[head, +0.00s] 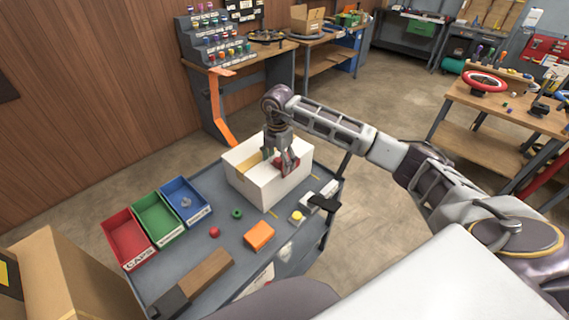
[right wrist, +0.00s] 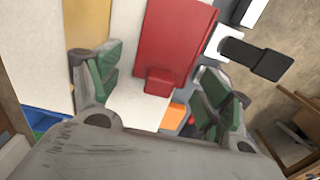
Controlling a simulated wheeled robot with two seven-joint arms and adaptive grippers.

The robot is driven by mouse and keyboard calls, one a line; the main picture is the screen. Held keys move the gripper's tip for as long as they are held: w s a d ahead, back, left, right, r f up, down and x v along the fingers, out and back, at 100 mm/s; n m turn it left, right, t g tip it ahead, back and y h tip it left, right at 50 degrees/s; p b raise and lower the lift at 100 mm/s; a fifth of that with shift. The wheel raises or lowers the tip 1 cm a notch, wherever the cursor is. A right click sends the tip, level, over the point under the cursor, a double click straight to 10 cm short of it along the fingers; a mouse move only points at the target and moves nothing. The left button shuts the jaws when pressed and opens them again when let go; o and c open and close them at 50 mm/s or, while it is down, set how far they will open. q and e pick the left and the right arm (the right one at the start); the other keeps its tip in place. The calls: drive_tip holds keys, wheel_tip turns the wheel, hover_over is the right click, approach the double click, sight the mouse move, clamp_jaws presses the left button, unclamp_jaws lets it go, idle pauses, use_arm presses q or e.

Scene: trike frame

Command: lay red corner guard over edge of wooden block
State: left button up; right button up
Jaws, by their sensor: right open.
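The red corner guard (head: 290,166) lies at the right edge of a large white box-like block (head: 262,191) with a tan band across its top. In the right wrist view, the guard (right wrist: 178,40) is a flat red piece with a small raised tab. My right gripper (head: 279,156) is just above it, pointing down. In the right wrist view, its open fingers with green pads (right wrist: 160,78) stand on either side of the tab, with gaps visible. A brown wooden block (head: 208,275) with a dark end lies at the bench front. My left gripper is out of view.
Red (head: 127,237), green (head: 157,216) and blue (head: 186,200) bins line the bench's left side. An orange block (head: 259,235), a green ring (head: 237,213) and a red ball (head: 214,231) lie in front of the white block.

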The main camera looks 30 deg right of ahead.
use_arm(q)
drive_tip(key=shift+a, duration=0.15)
use_arm(e)
drive_tip(key=shift+c, duration=0.2)
drive_tip(key=shift+s, duration=0.1)
drive_tip(key=c, duration=1.5)
drive_tip(key=shift+c, duration=0.2)
drive_tip(key=shift+r, duration=0.1)
drive_tip(key=shift+r, duration=0.25)
wheel_tip(320, 180, up, 8)
drive_tip(key=shift+f+b, duration=0.1)
drive_tip(key=shift+b, duration=0.45)
drive_tip(key=shift+r, duration=0.75)
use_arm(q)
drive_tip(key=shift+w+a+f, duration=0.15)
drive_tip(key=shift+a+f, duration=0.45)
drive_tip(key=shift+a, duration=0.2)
